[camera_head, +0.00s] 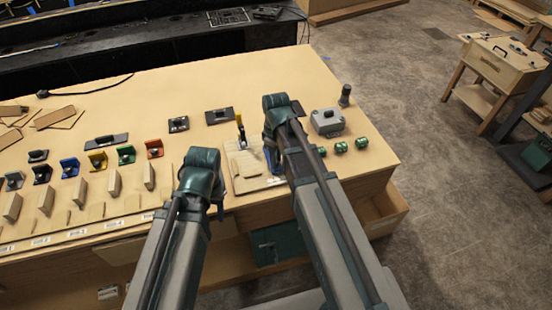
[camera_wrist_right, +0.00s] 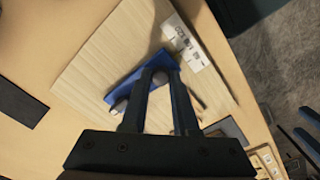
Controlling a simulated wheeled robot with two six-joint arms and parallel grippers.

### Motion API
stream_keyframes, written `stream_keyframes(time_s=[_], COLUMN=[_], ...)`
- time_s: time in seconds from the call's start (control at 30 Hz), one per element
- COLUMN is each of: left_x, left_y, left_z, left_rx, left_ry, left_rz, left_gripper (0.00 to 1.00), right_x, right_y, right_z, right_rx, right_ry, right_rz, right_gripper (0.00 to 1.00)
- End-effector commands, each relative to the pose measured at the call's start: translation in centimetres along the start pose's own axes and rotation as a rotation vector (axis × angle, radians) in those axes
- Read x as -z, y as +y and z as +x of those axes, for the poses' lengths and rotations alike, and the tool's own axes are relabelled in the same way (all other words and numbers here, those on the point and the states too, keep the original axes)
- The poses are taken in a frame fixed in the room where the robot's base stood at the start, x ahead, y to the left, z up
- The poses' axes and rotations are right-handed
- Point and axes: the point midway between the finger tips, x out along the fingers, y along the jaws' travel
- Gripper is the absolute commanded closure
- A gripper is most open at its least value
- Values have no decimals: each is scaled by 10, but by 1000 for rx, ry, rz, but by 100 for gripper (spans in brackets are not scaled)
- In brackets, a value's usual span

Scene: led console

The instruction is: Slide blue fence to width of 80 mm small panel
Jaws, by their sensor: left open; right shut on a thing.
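The blue fence (camera_wrist_right: 126,84) stands on a light wooden board (camera_wrist_right: 85,75) in the right wrist view. In the head view the blue fence (camera_head: 273,158) is mostly hidden by my right arm, as is part of the board (camera_head: 244,186). My right gripper (camera_wrist_right: 164,78) is shut on the blue fence. Pale wooden pieces (camera_head: 243,162) lie on the board beside an upright clamp with a yellow handle (camera_head: 240,124). I cannot tell which piece is the 80 mm small panel. My left gripper (camera_head: 217,207) is open and empty, left of the board near the table's front edge.
Coloured brackets, including an orange one (camera_head: 154,149), and several wooden blocks (camera_head: 113,183) line the table's left side. A grey box with a button (camera_head: 327,121) and green cylinders (camera_head: 341,147) stand right of my right arm.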

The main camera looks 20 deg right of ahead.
Motion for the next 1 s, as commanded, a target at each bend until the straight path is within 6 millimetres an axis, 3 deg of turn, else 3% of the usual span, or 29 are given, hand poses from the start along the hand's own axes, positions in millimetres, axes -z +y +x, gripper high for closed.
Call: stream_keyframes(time_s=[0.67, 0.7, 0.8, 0.87, 1.0], left_x=[0, 0, 0, 0, 0], left_y=[0, 0, 0, 0, 0], left_z=[0, 0, 0, 0, 0], left_rx=[0, 0, 0, 0, 0], left_ry=[0, 0, 0, 0, 0], left_rz=[0, 0, 0, 0, 0], left_gripper=[50, 50, 50, 50, 50], right_x=[18, 18, 18, 18, 17], right_y=[-18, -19, -18, -18, -18], right_z=[0, 0, 0, 0, 0], right_rx=[4, 4, 4, 3, 2], right_ry=[3, 3, 3, 2, 1], right_rz=[-2, -2, -2, -1, -1], right_gripper=[100, 70, 52, 42, 42])
